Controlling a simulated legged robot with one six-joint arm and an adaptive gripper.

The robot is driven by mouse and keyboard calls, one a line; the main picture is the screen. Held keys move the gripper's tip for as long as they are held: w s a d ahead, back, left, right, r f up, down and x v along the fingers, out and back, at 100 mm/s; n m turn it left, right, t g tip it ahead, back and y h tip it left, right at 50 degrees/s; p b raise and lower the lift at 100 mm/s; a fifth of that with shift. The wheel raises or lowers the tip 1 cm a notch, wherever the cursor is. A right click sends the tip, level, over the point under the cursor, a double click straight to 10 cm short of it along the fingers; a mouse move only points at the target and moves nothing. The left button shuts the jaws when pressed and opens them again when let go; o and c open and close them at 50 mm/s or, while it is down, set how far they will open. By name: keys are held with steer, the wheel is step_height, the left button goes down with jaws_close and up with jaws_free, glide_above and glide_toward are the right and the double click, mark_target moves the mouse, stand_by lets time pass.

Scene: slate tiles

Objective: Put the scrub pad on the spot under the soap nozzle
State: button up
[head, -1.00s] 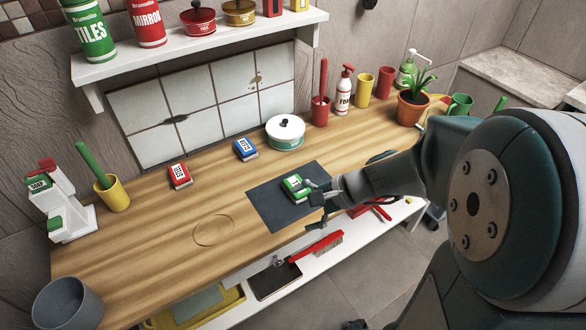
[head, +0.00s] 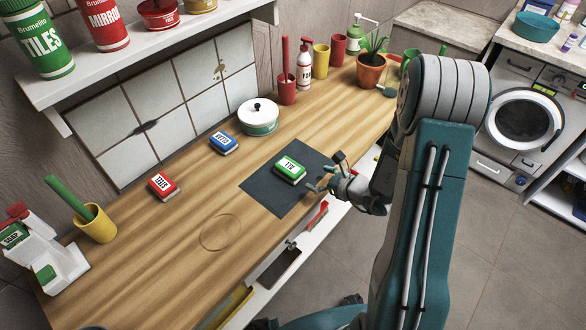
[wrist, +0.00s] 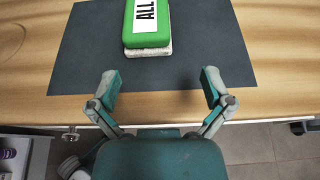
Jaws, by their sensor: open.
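A green scrub pad (head: 290,169) with a white label reading ALL lies flat on a dark mat (head: 268,195) on the wooden counter. In the wrist view the pad (wrist: 148,25) is ahead of the fingers, white underneath. My gripper (head: 324,176) is open and empty at the mat's front right edge, apart from the pad; in the wrist view its fingers (wrist: 160,88) are spread. A white soap dispenser (head: 55,270) with a red top stands at the far left. A small green patch (head: 46,273) shows at its base; I cannot tell whether it is a marking or an object.
A red pad (head: 163,186) and a blue pad (head: 223,142) lie left of the mat. A yellow cup (head: 97,224) with a green handle stands beside the dispenser. A round tin (head: 258,118) is behind the mat. The front middle counter is largely clear.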

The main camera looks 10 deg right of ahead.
mark_target(300, 174)
steer(key=w+a, duration=0.1)
steer(key=a, duration=0.1)
steer(key=w+a+f, duration=0.1)
steer(key=w, duration=0.1)
steer(key=w+a+f, duration=0.1)
steer(key=a, duration=0.1)
steer(key=shift+w+a, duration=0.3)
steer(key=shift+a, duration=0.05)
steer(key=shift+w+d+f, duration=0.15)
steer(key=shift+w, duration=0.2)
steer(key=shift+a, duration=0.3)
steer(key=c, duration=0.8)
steer(key=shift+c, duration=0.6)
steer(key=shift+d, duration=0.15)
